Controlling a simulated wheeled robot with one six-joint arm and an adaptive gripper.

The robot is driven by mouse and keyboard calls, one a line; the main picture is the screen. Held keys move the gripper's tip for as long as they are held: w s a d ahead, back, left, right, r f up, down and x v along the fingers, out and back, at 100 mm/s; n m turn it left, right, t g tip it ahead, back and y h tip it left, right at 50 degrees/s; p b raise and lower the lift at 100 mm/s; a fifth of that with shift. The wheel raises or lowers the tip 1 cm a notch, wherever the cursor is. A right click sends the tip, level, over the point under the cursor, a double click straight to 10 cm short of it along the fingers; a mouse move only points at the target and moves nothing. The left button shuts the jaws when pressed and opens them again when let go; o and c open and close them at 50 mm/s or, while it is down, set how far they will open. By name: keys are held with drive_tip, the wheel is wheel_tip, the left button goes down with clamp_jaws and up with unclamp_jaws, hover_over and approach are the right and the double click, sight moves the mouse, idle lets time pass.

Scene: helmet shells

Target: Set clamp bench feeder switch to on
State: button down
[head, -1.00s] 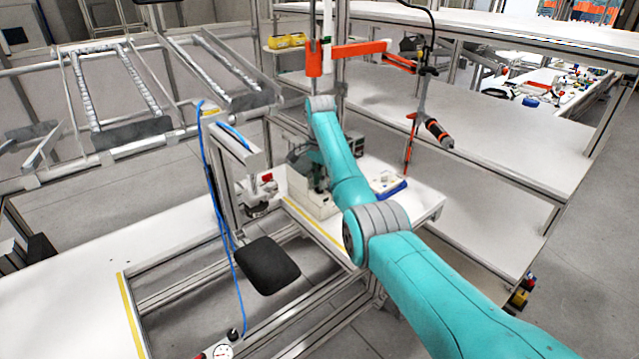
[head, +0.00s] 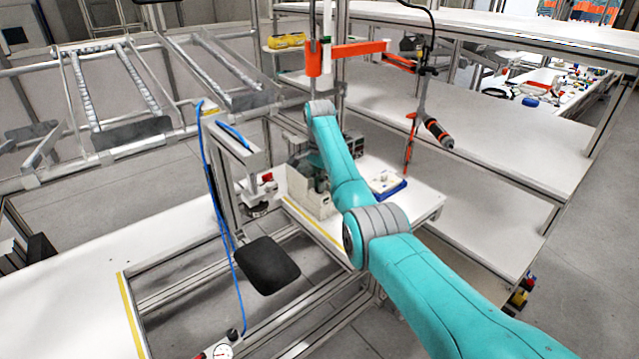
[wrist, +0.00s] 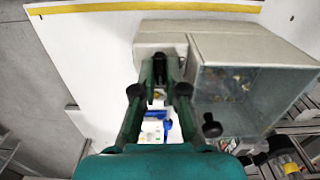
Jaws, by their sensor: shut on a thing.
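The clamp bench feeder is a pale cream-grey box (head: 311,196) on the white bench, partly hidden by my arm in the head view. In the wrist view, its body (wrist: 160,38) is at the top centre, with a grey see-through-sided housing (wrist: 250,85) to its right. My gripper (wrist: 159,92) is at the feeder's near side, its dark fingers close together around a small part, apparently the feeder switch. The fingers cover most of this part, so its on or off position cannot be read. In the head view my gripper is mostly hidden behind my arm.
A blue tray (head: 390,191) lies on the bench to the right. A press-like fixture (head: 256,193) stands left of the feeder, and a black pad (head: 266,266) is in front. A screwdriver (head: 437,132) hangs at the right. Shelves (head: 480,130) lie behind.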

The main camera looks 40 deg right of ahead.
drive_tip(key=n, duration=1.3)
drive_tip(key=shift+n, duration=2.2)
drive_tip(key=c, duration=1.5)
unclamp_jaws()
drive_tip(key=shift+r, duration=0.15)
wheel_tip(320, 180, up, 12)
